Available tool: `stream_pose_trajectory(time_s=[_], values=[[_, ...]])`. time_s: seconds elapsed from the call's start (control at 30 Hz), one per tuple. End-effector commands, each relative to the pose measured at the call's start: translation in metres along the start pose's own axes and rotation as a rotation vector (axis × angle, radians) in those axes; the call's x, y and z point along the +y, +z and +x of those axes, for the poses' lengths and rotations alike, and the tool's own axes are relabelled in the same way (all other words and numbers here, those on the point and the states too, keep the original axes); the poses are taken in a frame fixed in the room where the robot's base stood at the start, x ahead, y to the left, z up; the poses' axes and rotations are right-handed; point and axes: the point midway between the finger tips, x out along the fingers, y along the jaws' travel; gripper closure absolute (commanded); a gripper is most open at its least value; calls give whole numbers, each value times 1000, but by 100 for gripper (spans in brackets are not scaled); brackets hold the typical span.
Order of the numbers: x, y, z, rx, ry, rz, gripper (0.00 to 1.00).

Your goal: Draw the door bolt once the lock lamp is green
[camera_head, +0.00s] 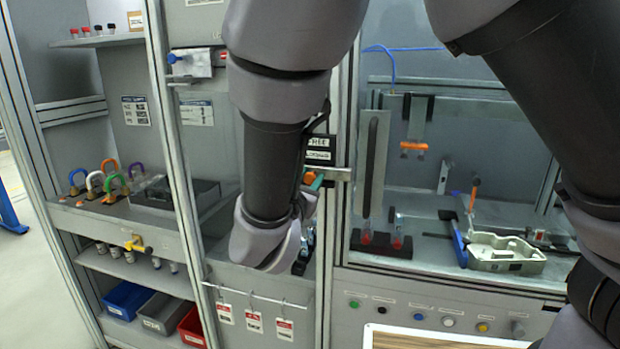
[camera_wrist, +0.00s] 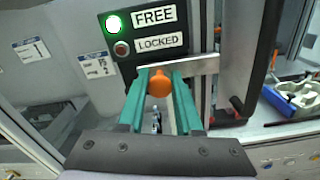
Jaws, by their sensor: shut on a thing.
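The lock panel (camera_wrist: 150,60) in the wrist view has a green lamp (camera_wrist: 113,23) glowing beside the word FREE. The red lamp (camera_wrist: 121,48) beside LOCKED looks unlit. The silver door bolt (camera_wrist: 207,65) runs to the right below the panel, and it also shows in the head view (camera_head: 340,174). My gripper (camera_wrist: 160,76) has its teal fingers shut on the orange bolt knob (camera_wrist: 159,88). In the head view my gripper (camera_head: 314,181) is mostly hidden behind my arm.
A door with a long dark handle (camera_head: 373,160) stands right of the bolt. Behind it, a grey casting (camera_head: 505,254) and a blue-handled tool (camera_head: 455,240) lie on the bench. Coloured padlocks (camera_head: 112,182) sit on the left shelf. Red tags (camera_head: 254,318) hang below my arm.

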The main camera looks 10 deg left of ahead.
Motion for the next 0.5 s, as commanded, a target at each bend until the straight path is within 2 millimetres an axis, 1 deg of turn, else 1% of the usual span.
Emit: stream_pose_trajectory(time_s=[0.4, 0.47, 0.5], values=[[0, 0, 0, 0, 0, 0, 100], [2, -1, 0, 0, 0, 1, 100], [7, -2, 0, 0, 1, 2, 100]])
